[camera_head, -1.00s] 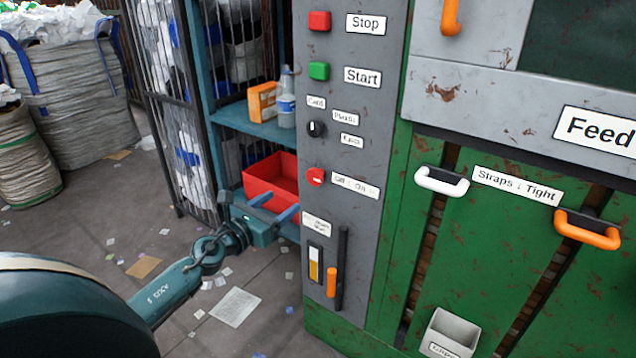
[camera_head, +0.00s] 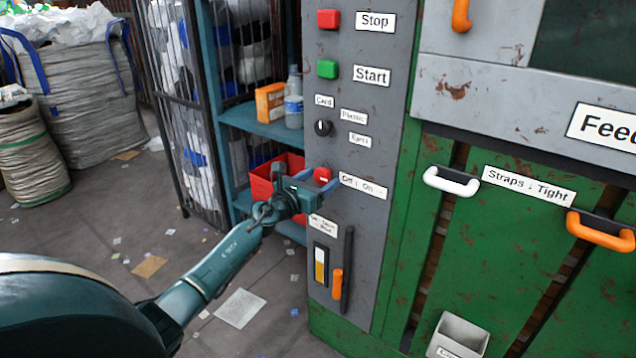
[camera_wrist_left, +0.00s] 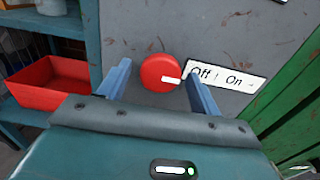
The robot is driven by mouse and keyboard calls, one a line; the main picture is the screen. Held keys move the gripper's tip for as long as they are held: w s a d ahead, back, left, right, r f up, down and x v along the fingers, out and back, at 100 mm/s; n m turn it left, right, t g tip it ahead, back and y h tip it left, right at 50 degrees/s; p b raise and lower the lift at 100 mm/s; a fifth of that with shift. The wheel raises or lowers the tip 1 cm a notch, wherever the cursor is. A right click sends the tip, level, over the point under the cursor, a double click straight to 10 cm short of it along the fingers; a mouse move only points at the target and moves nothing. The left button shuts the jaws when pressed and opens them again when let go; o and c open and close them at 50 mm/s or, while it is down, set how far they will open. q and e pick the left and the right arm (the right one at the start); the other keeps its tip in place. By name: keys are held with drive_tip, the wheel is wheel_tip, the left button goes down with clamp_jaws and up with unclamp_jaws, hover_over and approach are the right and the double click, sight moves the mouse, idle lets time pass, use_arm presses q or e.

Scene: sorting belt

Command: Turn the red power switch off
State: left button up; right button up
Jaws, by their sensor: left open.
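The red power switch (camera_head: 322,175) is a round red knob on the grey control panel, beside a label (camera_head: 363,186) reading "Off | On". In the left wrist view the red power switch (camera_wrist_left: 160,73) shows whole, with a small white mark at its lower right, towards the label (camera_wrist_left: 226,76). My left gripper (camera_head: 318,186) is at the panel by the switch. In the left wrist view its two blue fingers (camera_wrist_left: 160,82) are open, one on each side of the knob. I cannot tell whether they touch it. My right gripper is not in view.
A red Stop button (camera_head: 328,19), a green Start button (camera_head: 327,69) and a black selector knob (camera_head: 322,128) sit above. An orange-handled lever (camera_head: 337,283) is below. A shelf with a red bin (camera_wrist_left: 48,84) stands left of the panel.

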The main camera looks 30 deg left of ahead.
use_arm(q)
drive_tip(key=shift+c, duration=0.3)
drive_tip(key=c, duration=0.9)
